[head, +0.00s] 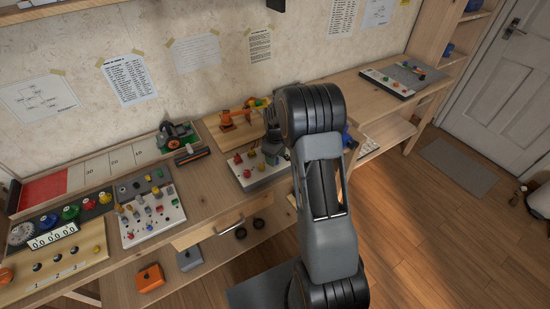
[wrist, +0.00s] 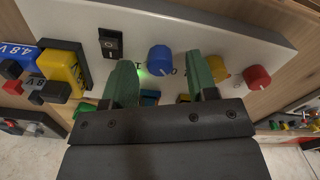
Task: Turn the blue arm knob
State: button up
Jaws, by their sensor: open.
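The blue knob (wrist: 160,60) stands on a pale control panel (wrist: 205,35) in the wrist view. My gripper (wrist: 161,68) is open, with its two green fingers apart to the left and right of the blue knob. I cannot tell whether the fingertips reach around it or stop short. A yellow knob (wrist: 218,68) and a red knob (wrist: 257,78) are to the right, the yellow one close beside the right finger. In the head view my gripper (head: 271,146) is over the panel (head: 270,180) on the bench, and I cannot make out the blue knob there.
A black rocker switch (wrist: 110,43) and a lit green lamp (wrist: 143,71) are left of the knob. Blue and yellow blocks (wrist: 64,66) stand farther left. An orange toy arm (head: 240,120) is behind the panel. A board of pegs (head: 150,210) lies to the left.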

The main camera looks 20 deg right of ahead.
jog(key=shift+f, duration=0.45)
jog(key=shift+c, duration=0.4)
